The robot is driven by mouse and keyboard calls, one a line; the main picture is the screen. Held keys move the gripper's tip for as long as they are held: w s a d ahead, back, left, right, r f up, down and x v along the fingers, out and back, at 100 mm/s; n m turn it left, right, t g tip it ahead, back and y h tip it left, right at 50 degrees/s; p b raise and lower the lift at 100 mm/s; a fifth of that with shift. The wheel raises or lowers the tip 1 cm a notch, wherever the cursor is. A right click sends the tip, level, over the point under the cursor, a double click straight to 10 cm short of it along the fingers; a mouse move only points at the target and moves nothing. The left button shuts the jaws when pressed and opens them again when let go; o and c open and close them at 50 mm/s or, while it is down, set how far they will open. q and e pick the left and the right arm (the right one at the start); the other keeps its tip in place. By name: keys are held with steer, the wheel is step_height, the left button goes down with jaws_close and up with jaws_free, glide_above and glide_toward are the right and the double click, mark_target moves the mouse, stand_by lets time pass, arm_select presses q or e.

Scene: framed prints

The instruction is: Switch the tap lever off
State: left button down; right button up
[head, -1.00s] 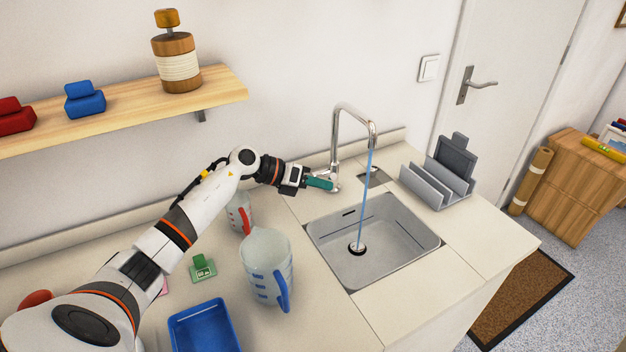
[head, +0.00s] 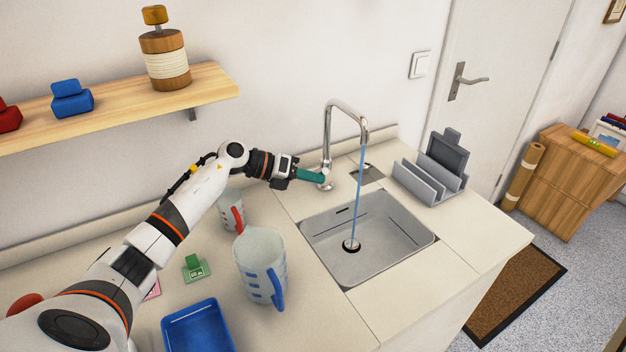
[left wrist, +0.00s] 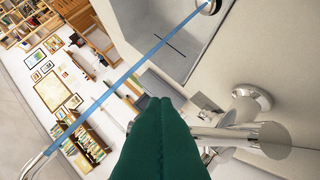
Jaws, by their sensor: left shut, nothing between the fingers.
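The chrome tap (head: 328,140) stands behind the sink, and a blue stream of water (head: 358,195) falls from its spout into the basin. The tap's lever is at the base, partly hidden by my left gripper (head: 318,176). The green fingers of my left gripper are shut, empty, and close beside the tap base; I cannot tell whether they touch the lever. In the left wrist view the shut green fingers (left wrist: 160,115) lie in front of the chrome tap parts (left wrist: 235,128), with the water stream (left wrist: 120,80) to their left. My right gripper is not in view.
The sink (head: 340,262) is set in the counter. A clear jug (head: 258,262), a smaller jug with a red handle (head: 229,212) and a blue tray (head: 198,330) stand left of it. A grey rack (head: 425,185) stands to the right. A wooden shelf (head: 120,108) hangs above.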

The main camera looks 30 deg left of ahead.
arm_select(q)
steer(key=shift+w+a+r+n+h+b, duration=0.35)
steer(key=shift+a+r+n+h+b, duration=0.35)
steer(key=shift+n, duration=0.2)
steer(key=shift+w+a+r+n+h+b, duration=0.4)
steer(key=shift+w+a+r+n+b, duration=0.1)
steer(key=shift+a+b, duration=0.35)
steer(key=shift+w+a+r+n+h+b, duration=0.4)
steer(key=shift+a+n+b, duration=0.15)
steer(key=shift+b, duration=0.35)
steer(key=shift+a+r, duration=0.1)
